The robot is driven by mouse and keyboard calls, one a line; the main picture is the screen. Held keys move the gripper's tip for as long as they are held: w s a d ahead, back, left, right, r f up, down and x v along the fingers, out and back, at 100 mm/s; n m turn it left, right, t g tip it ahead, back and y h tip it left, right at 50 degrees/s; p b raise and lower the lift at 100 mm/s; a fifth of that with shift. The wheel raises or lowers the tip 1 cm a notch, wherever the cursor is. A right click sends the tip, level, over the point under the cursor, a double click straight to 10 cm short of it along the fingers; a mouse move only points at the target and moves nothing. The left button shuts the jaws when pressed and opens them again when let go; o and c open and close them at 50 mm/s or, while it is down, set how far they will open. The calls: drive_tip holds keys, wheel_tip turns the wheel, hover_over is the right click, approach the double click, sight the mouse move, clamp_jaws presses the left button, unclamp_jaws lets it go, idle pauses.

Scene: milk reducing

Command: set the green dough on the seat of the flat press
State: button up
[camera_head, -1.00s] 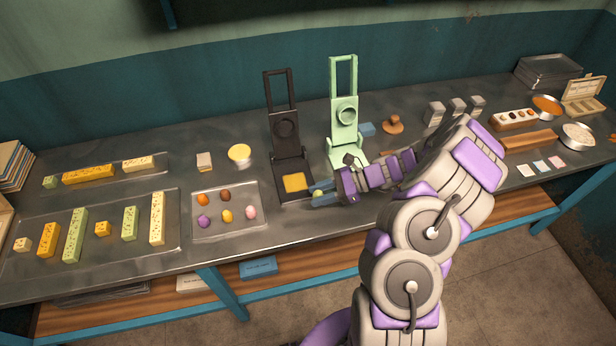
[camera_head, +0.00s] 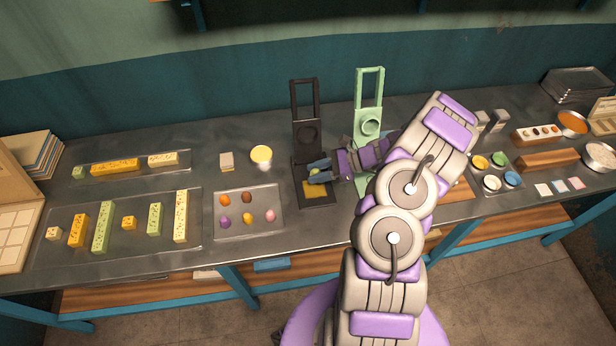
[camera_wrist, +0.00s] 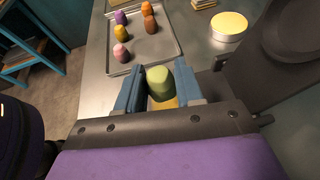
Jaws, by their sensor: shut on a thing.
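My gripper (camera_head: 320,172) is shut on the green dough (camera_wrist: 158,82), a small rounded lump between blue fingertips in the wrist view. In the head view the dough (camera_head: 314,172) shows as a small green spot at the fingertips. The gripper is over the base of the black press (camera_head: 306,132), which stands open with its handle up. A yellow square (camera_head: 315,190) on that base shows below the fingers, and a bit of yellow shows under the dough in the wrist view. I cannot tell the gap between dough and base.
A pale green press (camera_head: 369,115) stands just right of the black one, partly behind my arm. A tray (camera_head: 235,231) of several small coloured lumps lies to the left. A yellow-topped round tin (camera_head: 261,155) stands left of the black press.

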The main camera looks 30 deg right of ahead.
sight(317, 190)
drive_tip(key=shift+w+d, duration=0.1)
drive_tip(key=shift+w, duration=0.1)
drive_tip(key=shift+s+f+b, duration=0.15)
drive_tip(key=shift+f+b, duration=0.35)
drive_tip(key=shift+f, duration=0.15)
drive_tip(key=shift+f+b, duration=1.2)
drive_tip(key=shift+f, duration=1.45)
drive_tip(key=shift+f, duration=0.35)
drive_tip(key=o, duration=1.2)
drive_tip(key=p+v, duration=0.2)
drive_tip(key=v, duration=1.5)
drive_tip(key=shift+d, duration=0.2)
